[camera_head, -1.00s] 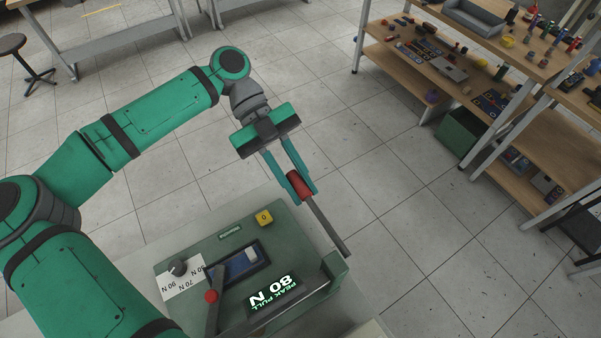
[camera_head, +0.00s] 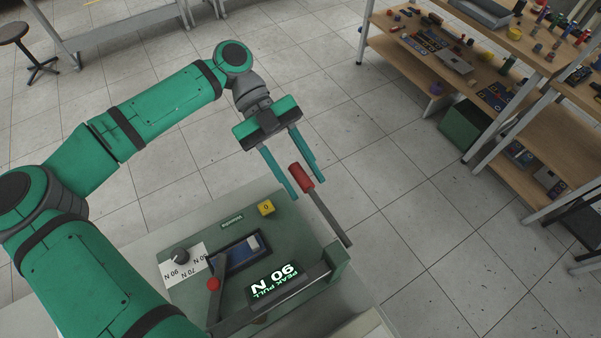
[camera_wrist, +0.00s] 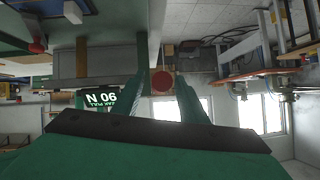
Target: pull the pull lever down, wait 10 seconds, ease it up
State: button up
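A lever with a red grip (camera_head: 301,177) on a grey bar (camera_head: 329,222) juts up at the right side of the green test box. My gripper (camera_head: 302,182) is at the red grip, with its two fingers spread apart on either side. A gap shows between the grip and at least one finger. In the wrist view the grip's round red end (camera_wrist: 163,82) shows between the spread fingers. The display (camera_head: 274,281) reads PEAK PULL 90 N.
The box also carries a dark dial (camera_head: 180,256) beside a white force label (camera_head: 190,270), a blue window (camera_head: 236,250) and a yellow button (camera_head: 266,208). A wooden workbench (camera_head: 400,50) with parts stands at the upper right. The floor between is clear.

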jog(key=v, duration=1)
jog(key=shift+w+a+r, duration=0.2)
jog(key=shift+w+a, duration=0.05)
jog(key=shift+w, duration=0.05)
jog(key=x, duration=1.1)
jog(key=shift+r, duration=0.2)
jog(key=shift+w, duration=0.1)
